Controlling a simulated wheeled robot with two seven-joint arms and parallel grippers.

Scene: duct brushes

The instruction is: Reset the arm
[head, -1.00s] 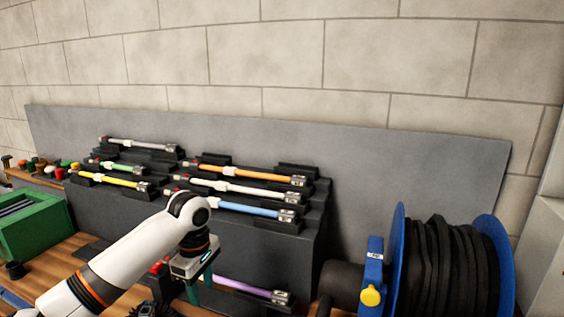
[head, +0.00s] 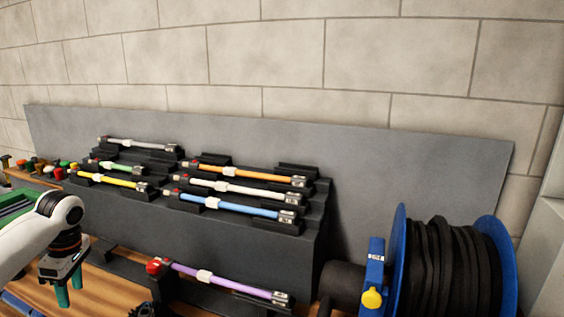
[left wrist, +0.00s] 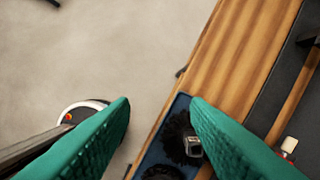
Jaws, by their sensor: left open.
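My left gripper (head: 69,287) is at the lower left of the head view, with its green fingers pointing down over the wooden bench. In the left wrist view its two green fingers (left wrist: 150,130) are wide apart with nothing between them. The purple brush rod (head: 225,281) with a red end lies on low black holders in front of the stepped rack, clear of the gripper. My right gripper is not in view.
A dark stepped rack (head: 240,240) holds several coloured rods. A blue hose reel (head: 400,265) stands at the right. A green box (head: 18,203) is partly behind my left arm. A blue tray (left wrist: 150,151) with black brush heads sits near the bench edge.

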